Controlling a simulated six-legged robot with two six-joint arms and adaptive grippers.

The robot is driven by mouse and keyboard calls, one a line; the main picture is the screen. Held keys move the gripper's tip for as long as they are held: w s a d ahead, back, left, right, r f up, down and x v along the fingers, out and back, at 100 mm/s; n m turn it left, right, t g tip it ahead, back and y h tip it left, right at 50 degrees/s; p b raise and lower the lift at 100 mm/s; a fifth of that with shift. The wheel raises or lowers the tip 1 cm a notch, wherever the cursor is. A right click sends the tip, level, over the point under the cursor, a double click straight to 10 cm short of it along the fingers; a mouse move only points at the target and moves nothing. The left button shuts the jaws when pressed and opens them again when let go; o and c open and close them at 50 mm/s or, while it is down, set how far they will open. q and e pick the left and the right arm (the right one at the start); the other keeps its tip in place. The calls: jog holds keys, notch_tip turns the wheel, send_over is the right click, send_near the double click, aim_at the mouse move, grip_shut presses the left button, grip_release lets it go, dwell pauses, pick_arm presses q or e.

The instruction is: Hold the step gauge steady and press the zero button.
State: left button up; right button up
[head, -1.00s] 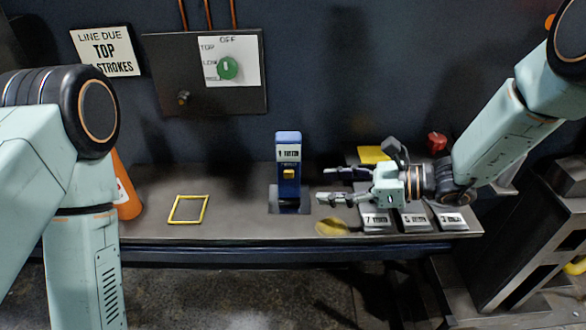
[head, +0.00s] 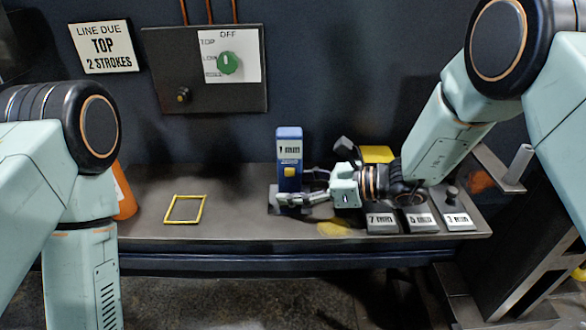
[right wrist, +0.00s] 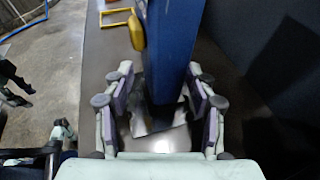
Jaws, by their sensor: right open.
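The blue step gauge (head: 289,148) stands upright on the bench with a label that seems to read 1 mm. Its yellow button (head: 290,173) sits on the front and also shows in the right wrist view (right wrist: 137,32). My right gripper (head: 297,188) is open at the gauge's lower part. In the right wrist view its fingers (right wrist: 163,100) lie on either side of the blue body, with gaps visible. The gauge's lower right side is partly hidden by the gripper.
Labelled blocks (head: 382,221) stand along the bench's right front, beneath my right arm. A yellow square outline (head: 185,209) marks the bench left of the gauge. An orange cone (head: 124,195) stands at the left. A panel with a green knob (head: 228,62) is on the wall.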

jog(key=shift+w, duration=0.15)
jog(key=c, duration=0.9)
pick_arm(q)
jog(key=shift+w, duration=0.1)
grip_shut()
pick_arm(e)
jog(key=shift+c, duration=0.2)
dwell(0.7)
